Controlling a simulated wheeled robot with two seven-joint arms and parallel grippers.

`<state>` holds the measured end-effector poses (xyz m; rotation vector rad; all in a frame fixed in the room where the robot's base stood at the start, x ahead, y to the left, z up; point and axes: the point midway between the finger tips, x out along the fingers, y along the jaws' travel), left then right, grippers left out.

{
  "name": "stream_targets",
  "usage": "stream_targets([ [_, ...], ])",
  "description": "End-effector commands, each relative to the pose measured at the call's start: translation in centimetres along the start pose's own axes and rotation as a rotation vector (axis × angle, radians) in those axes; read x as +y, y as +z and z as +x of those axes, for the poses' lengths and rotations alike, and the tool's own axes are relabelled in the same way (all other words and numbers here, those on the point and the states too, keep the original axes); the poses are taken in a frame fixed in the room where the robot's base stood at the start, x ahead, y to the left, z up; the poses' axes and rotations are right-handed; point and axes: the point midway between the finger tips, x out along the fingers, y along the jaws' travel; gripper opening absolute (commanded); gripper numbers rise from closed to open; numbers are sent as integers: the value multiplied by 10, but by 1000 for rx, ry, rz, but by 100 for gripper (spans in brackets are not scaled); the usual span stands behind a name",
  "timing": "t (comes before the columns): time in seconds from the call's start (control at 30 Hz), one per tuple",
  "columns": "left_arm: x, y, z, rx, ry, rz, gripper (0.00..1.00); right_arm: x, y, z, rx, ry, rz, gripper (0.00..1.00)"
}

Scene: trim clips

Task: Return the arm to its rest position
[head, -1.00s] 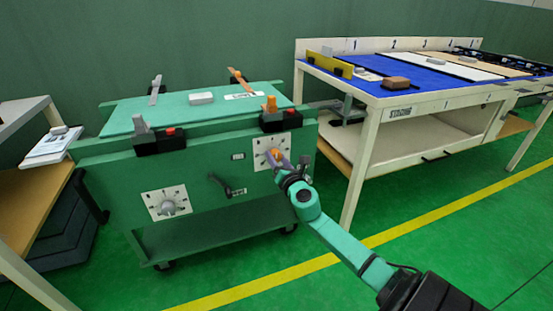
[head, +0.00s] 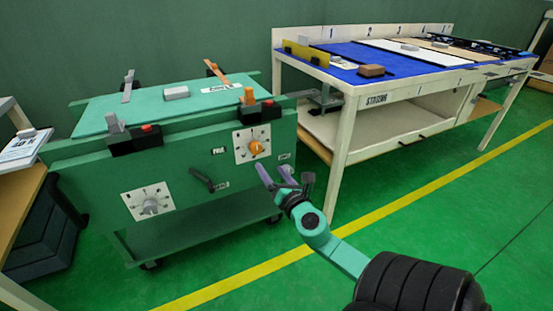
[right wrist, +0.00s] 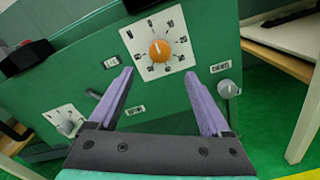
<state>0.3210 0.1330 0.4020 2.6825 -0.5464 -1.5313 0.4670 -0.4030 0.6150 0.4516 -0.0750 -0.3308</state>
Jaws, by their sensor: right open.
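My right gripper (head: 275,174) is open and empty, in front of the right end of the green cart (head: 190,165). In the right wrist view its two purple fingers (right wrist: 160,100) stand wide apart with nothing between the tips. The orange knob (head: 256,147) on its white dial plate is just beyond the fingers and apart from them; it also shows in the right wrist view (right wrist: 160,50). My right arm reaches in from the lower right. My left gripper is not in view.
A grey knob (head: 150,206) on a second dial and a black lever handle (head: 202,179) are on the cart front. A workbench with a blue top (head: 345,76) stands at the right. A shelf with a white card (head: 22,148) is at the left. The green floor (head: 450,240) is clear at the right.

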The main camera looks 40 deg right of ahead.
Motion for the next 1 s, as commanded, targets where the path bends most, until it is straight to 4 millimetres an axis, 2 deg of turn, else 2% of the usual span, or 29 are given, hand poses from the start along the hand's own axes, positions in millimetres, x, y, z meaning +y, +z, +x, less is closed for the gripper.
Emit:
stream_targets([
  [0.1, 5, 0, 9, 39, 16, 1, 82, -1, -3, -21, 2, 0, 1, 82],
  [0.2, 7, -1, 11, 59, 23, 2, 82, 0, -1, -29, 0, 0, 0, 82],
  [0.77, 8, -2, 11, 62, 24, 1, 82, 0, -1, -30, 2, -2, 12, 82],
  [0.87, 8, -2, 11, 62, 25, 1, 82, -4, -11, -34, 21, -43, 195, 82],
  [0.97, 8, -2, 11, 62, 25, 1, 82, -14, -49, -49, 85, -187, 664, 82],
  [1.0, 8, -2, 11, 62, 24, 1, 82, -18, -76, -59, 127, -284, 901, 82],
])
